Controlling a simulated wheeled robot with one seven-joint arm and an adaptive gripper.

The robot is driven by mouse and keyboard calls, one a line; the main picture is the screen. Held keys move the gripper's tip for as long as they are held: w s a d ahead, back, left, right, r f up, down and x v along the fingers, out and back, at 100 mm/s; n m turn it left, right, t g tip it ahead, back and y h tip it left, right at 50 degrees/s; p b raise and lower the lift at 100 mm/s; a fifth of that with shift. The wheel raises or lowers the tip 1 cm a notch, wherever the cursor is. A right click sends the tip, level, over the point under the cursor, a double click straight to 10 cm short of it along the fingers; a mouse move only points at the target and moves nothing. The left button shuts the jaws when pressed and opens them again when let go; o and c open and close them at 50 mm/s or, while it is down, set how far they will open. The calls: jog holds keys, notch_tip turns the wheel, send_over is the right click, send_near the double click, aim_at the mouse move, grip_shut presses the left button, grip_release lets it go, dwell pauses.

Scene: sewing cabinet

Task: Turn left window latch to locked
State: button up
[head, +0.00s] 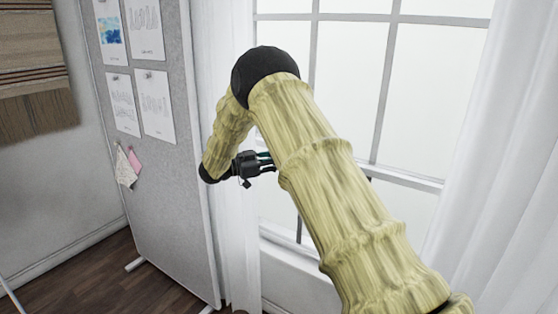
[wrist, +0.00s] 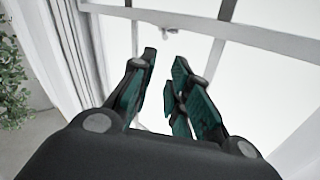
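The window (head: 345,60) with its white bars is behind my arm in the head view. A small pale fitting, apparently the window latch (wrist: 168,33), sits on the cross rail (wrist: 200,23) in the wrist view. It is too small and blurred to tell which way its lever points. My gripper (wrist: 165,60) points toward it, with the fitting just beyond the fingertips and apart from them. The dark fingers with green pads are parted, with nothing between them. In the head view my gripper (head: 264,162) is in front of the window's left side; the latch cannot be made out there.
White curtains hang at the left (head: 232,225) and right (head: 500,170) of the window. A grey pinboard (head: 175,190) with pinned papers stands close left of my gripper. A green plant (wrist: 12,85) shows at the wrist view's left edge.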

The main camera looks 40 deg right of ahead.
jog(key=d, duration=0.2)
jog(key=d+f, duration=0.1)
jog(key=d, duration=0.3)
jog(key=shift+s+d+f, duration=0.15)
jog(key=shift+s+f, duration=0.1)
jog(key=shift+f, duration=0.1)
grip_shut()
jog(key=s+d+r+n+t+h, duration=0.2)
jog(key=s+d+r+n+t, duration=0.1)
jog(key=d+r+n+t, duration=0.4)
jog(key=s+d+r+n+t+h, duration=0.1)
jog(key=s+d+r+n+t, duration=0.25)
jog(key=d+t, duration=0.35)
jog(key=s+a+f+n+t+y, duration=0.8)
jog(key=s+a+n+t+y, duration=0.15)
jog(key=s+y, duration=0.45)
jog(key=a+f+p+x, duration=0.1)
jog(key=f+p+x, duration=0.1)
jog(key=x, duration=1.2)
jog(key=shift+w+f+t+y+p, duration=0.3)
jog(key=shift+w+t+p, duration=0.1)
jog(key=shift+p, duration=0.4)
